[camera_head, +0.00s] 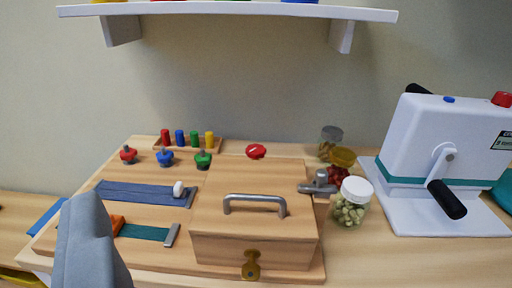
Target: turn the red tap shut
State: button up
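The red tap (128,155) is a small red knob with a grey metal stem, at the back left of a wooden activity board (140,215). A blue tap (165,158) and a green tap (203,160) stand to its right in the same row. The grey piece of my gripper (88,240) rises at the lower left, in front of the board's left side. It appears apart from the red tap. Only one grey part shows, so I cannot see a finger gap or anything held.
A wooden box (255,250) with a metal handle stands on the board. Coloured pegs (187,138) and a red disc (256,151) are behind. Jars (351,203) and a white crank machine (445,150) stand right. A shelf (225,8) overhangs the back.

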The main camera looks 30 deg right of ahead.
jog(key=o, duration=0.4)
jog(key=shift+w, duration=0.1)
jog(key=shift+c, duration=0.2)
jog(key=shift+o, duration=0.6)
jog(key=w+d+f+n+g+h, duration=0.1)
jog(key=w+d+g, duration=0.3)
jog(key=w, duration=0.6)
jog(key=shift+d, duration=0.8)
jog(key=n+g+y, duration=0.3)
jog(key=n+g, duration=0.2)
jog(key=g, duration=0.5)
send_near(257, 148)
jog(key=f, duration=0.1)
jog(key=shift+t, duration=0.3)
jog(key=shift+x, duration=3.8)
jog(key=shift+s+a, duration=0.1)
jog(key=shift+s, duration=0.05)
jog(key=c, duration=1)
